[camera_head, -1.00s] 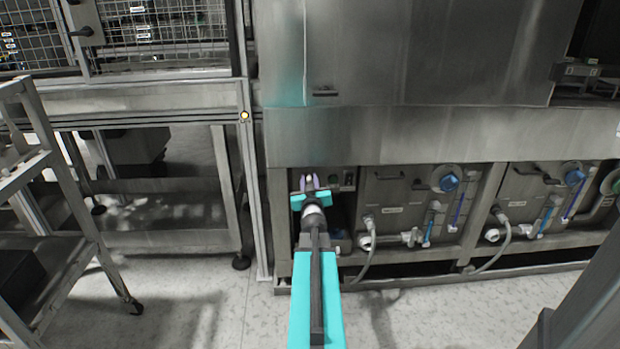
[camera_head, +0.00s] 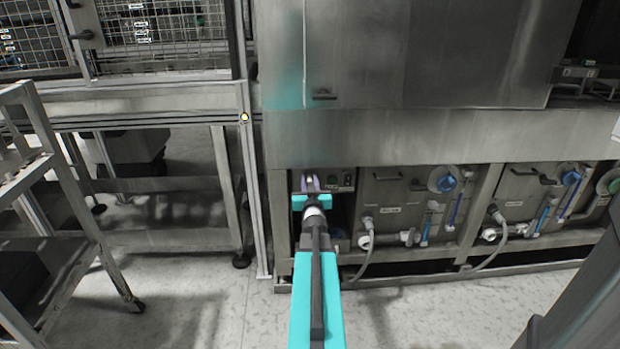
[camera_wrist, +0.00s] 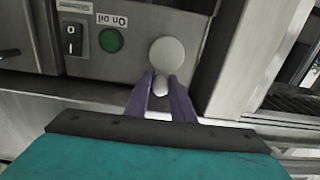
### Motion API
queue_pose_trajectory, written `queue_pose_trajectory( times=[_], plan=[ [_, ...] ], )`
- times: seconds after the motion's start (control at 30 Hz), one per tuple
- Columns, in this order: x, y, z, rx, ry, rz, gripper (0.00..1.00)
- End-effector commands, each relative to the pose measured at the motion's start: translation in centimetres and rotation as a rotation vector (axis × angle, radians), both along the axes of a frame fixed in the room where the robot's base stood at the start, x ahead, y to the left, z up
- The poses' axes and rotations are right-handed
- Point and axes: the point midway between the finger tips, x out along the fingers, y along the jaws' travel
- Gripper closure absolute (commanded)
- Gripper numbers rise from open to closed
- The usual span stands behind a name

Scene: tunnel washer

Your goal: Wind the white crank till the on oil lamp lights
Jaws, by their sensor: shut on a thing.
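The white crank (camera_wrist: 167,53) is a round white disc on the grey panel in the wrist view. Its small white knob (camera_wrist: 161,86) points toward the bottom of the picture. My gripper (camera_wrist: 161,90) has its two purple fingers on either side of this knob and is shut on it. In the head view my gripper (camera_head: 311,184) is at the small panel low on the machine, and it largely hides the crank there. The on oil lamp (camera_wrist: 111,40) is a round dark green lens in a dark ring, left of the crank, and shows no glow.
A black rocker switch (camera_wrist: 72,40) sits left of the lamp. A metal post (camera_wrist: 237,60) stands close to the right of the crank. In the head view, a metal cart (camera_head: 60,200) stands at the left, and a hose (camera_head: 368,260) hangs right of my arm.

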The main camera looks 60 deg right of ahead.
Motion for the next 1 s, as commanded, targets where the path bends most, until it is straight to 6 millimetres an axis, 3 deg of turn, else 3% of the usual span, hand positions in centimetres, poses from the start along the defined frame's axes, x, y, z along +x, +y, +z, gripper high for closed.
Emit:
queue_pose_trajectory(
  times=[1.0],
  plan=[
    [-1.32,-0.97,-0.42,0.155,-0.199,-0.011,1.00]
  ],
)
